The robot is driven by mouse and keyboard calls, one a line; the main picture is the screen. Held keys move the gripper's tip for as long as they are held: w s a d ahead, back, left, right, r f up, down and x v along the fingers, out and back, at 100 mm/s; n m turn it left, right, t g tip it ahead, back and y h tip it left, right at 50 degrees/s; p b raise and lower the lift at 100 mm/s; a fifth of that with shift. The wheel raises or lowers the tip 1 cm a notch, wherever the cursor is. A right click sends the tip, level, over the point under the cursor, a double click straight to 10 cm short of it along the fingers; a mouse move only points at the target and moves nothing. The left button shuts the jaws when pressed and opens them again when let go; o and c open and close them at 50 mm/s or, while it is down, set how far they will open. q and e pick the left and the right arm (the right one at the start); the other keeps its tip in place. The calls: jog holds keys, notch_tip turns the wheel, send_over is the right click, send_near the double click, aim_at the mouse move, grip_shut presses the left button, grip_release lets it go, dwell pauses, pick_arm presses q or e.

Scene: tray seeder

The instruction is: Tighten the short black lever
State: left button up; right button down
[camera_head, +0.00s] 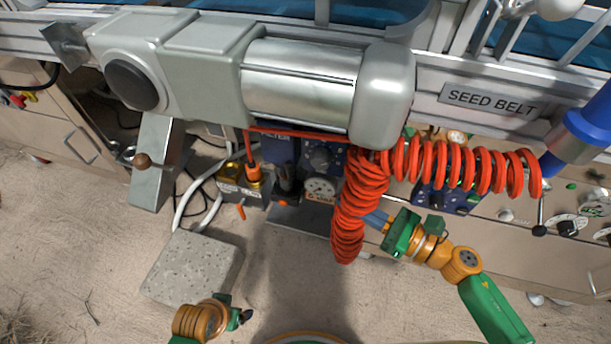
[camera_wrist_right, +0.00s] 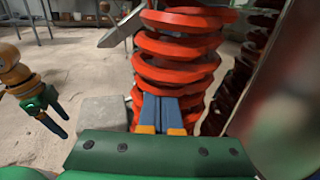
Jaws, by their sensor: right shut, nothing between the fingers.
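A thin lever with a black knob (camera_head: 539,230) hangs on the beige panel at the right in the head view. I cannot tell whether it is the short black lever of the task. My right gripper (camera_head: 374,220) is shut and empty, its blue fingers pointing at the red coiled hose (camera_head: 347,215). In the right wrist view the shut fingertips (camera_wrist_right: 161,100) overlap the hose coils (camera_wrist_right: 178,48); contact is unclear. My left gripper (camera_head: 243,316) is low at the left, away from the machine. It shows open and empty in the right wrist view (camera_wrist_right: 62,112).
A grey motor housing (camera_head: 300,75) overhangs the work area. A filter unit with gauges (camera_head: 320,187) sits below it, partly behind the hose. A concrete block (camera_head: 192,268) lies on the sandy floor at left. Another lever with a brown knob (camera_head: 141,160) is further left.

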send_near(288, 165)
jog(key=w+a+f, duration=0.2)
jog(key=w+a, duration=0.2)
pick_arm(q)
jog(key=shift+w+f, duration=0.1)
pick_arm(e)
jog(key=shift+w+a, duration=0.1)
jog(key=shift+a, duration=0.25)
